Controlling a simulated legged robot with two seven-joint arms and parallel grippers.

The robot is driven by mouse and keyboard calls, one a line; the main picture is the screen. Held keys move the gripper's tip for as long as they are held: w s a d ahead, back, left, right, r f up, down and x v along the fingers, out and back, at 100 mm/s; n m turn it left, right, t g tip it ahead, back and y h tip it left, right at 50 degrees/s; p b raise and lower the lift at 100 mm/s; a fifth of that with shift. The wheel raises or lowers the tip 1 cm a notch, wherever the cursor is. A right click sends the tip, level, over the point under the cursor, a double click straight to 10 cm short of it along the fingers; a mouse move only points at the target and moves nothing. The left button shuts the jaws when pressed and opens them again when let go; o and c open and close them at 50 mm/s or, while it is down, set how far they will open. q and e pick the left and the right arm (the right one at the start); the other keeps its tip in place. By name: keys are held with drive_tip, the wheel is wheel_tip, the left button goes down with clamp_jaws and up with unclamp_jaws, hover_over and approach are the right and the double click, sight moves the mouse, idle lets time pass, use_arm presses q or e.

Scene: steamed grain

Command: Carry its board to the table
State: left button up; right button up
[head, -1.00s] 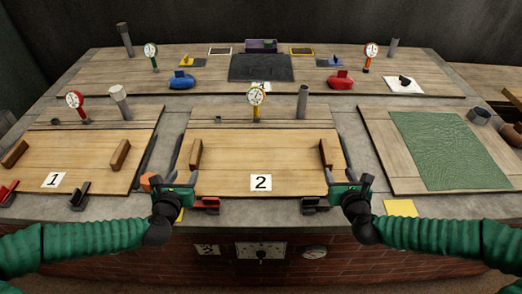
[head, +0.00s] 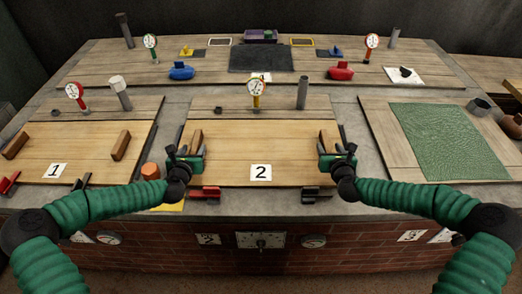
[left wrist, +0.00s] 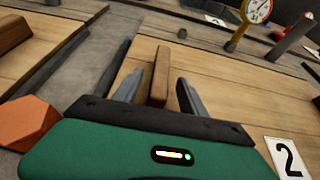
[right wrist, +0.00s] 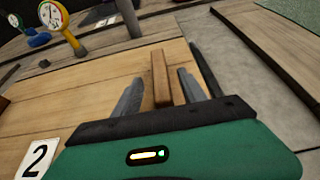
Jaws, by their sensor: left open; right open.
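The wooden board marked 2 (head: 262,145) lies on the counter, with a wooden handle at each side. My left gripper (head: 187,156) is open at its left handle (head: 195,143). In the left wrist view the handle (left wrist: 161,72) shows between the two open fingers (left wrist: 158,78). My right gripper (head: 335,155) is open at the right handle (head: 327,140). In the right wrist view that handle (right wrist: 160,75) stands between the open fingers (right wrist: 159,77). Neither gripper is closed on a handle. Whether the fingers reach around the handles or stop just short is unclear.
Board 1 (head: 85,150) with its own handles lies to the left. A board with a green cloth (head: 448,140) lies to the right. A gauge (head: 256,87) and a grey cylinder (head: 303,93) stand behind board 2. Red (head: 205,193) and dark (head: 318,193) clips sit at its front edge.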

sight(196, 144)
use_arm(q)
drive_tip(key=x, duration=0.5)
drive_tip(key=shift+w, duration=0.1)
use_arm(e)
drive_tip(key=x, duration=0.5)
use_arm(q)
clamp_jaws()
use_arm(e)
clamp_jaws()
idle(0.4)
